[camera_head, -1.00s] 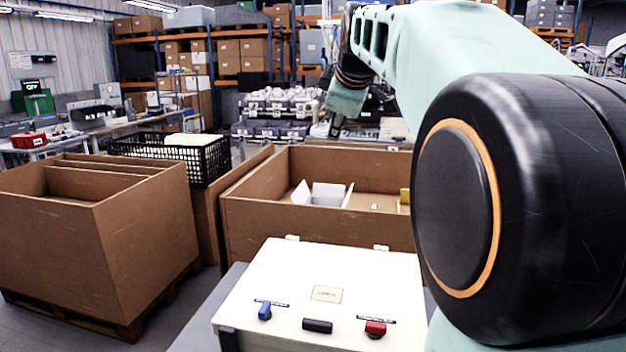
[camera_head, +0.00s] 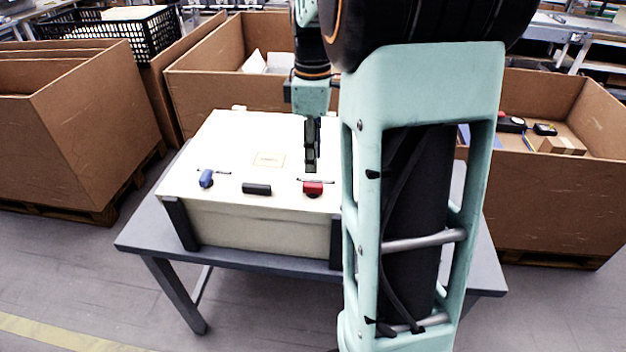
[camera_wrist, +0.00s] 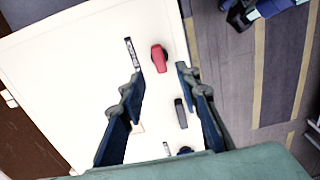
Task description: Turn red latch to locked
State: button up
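The red latch (camera_head: 313,188) sits on the white case (camera_head: 225,135), near its front edge and right of the black handle (camera_head: 257,189). A dark label strip lies just behind it. My gripper (camera_head: 311,170) points down above the case, just behind the red latch in the head view. In the wrist view the red latch (camera_wrist: 159,58) shows just beyond the fingertips of my gripper (camera_wrist: 158,80), which are apart with nothing between them. The blue latch (camera_head: 206,179) is at the case's left; in the wrist view it is partly hidden at the bottom.
The case stands on a grey table (camera_head: 145,227). Large cardboard boxes stand at the left (camera_head: 70,130), behind and at the right (camera_head: 545,190). A black crate (camera_head: 110,38) is at the back left. My arm hides the table's right part.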

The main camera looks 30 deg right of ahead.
aim_at(313, 185)
notch_tip(313, 185, down, 8)
jog(key=shift+r, duration=0.1)
dwell(0.4)
grip_shut()
